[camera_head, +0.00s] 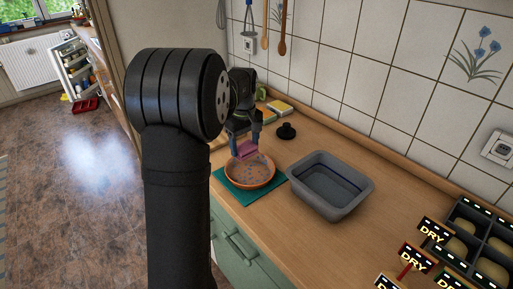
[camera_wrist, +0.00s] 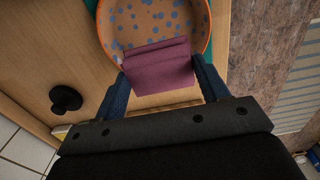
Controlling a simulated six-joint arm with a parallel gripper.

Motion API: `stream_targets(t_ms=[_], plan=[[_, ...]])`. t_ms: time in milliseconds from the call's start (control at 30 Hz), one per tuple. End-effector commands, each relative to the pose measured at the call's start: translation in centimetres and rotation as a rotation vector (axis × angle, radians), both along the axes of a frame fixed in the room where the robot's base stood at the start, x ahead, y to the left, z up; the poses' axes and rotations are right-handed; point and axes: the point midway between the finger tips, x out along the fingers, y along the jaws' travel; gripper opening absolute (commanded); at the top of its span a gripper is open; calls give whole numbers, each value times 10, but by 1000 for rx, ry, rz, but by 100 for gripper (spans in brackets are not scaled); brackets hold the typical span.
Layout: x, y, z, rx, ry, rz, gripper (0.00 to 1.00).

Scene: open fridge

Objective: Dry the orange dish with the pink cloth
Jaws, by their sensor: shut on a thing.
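The orange dish (camera_head: 262,178) sits on a teal mat (camera_head: 276,187) near the counter's front edge. In the wrist view the dish (camera_wrist: 131,38) shows many blue spots on its inside. The pink cloth (camera_head: 246,150) is held by my gripper (camera_head: 243,143) over the dish, at its far side in the head view. In the wrist view the folded cloth (camera_wrist: 158,68) lies between my gripper's fingers (camera_wrist: 160,84) and overlaps the dish's near rim. I cannot tell whether the cloth touches the dish.
A grey basin (camera_head: 360,192) stands right of the dish. A black knob-like object (camera_head: 287,131) is behind it. A dark rack (camera_head: 486,243) and several "DRY" labels (camera_head: 435,231) are at the lower right. Utensils hang on the tiled wall. Counter between basin and rack is clear.

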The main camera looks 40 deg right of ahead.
Motion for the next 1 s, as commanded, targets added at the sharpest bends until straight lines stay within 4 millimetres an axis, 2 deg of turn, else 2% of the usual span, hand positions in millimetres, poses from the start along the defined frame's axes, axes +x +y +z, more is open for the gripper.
stream_targets(t_ms=[267,867,1000], plan=[[0,0,-18,1,1,-1,49],[-1,0,-76,2,1,-3,49],[-14,0,-79,0,0,-4,49]])
